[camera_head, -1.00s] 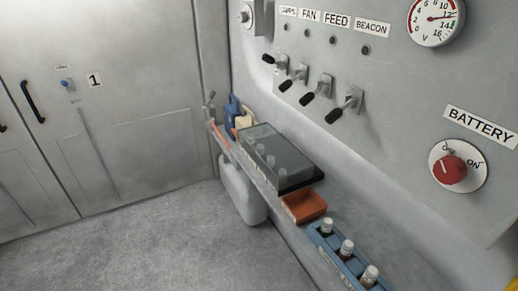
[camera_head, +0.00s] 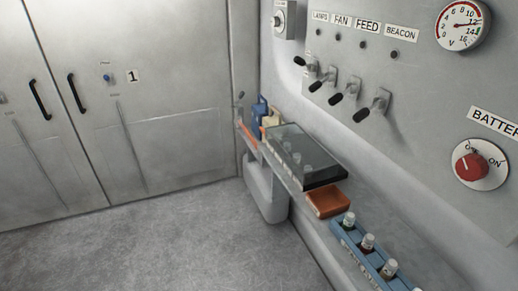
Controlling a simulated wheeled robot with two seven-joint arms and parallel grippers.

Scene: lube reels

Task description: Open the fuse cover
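The fuse cover (camera_head: 308,151) is a clear, smoky box-shaped lid with a dark front edge. It sits on the narrow shelf below the switch panel, right of centre in the head view. It looks closed, and several pale fuse-like cylinders show dimly through it. Neither of my grippers is in view.
Blue and beige containers stand beyond the cover. Toggle switches (camera_head: 343,91) and a red battery knob (camera_head: 471,166) project above. The floor is clear.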

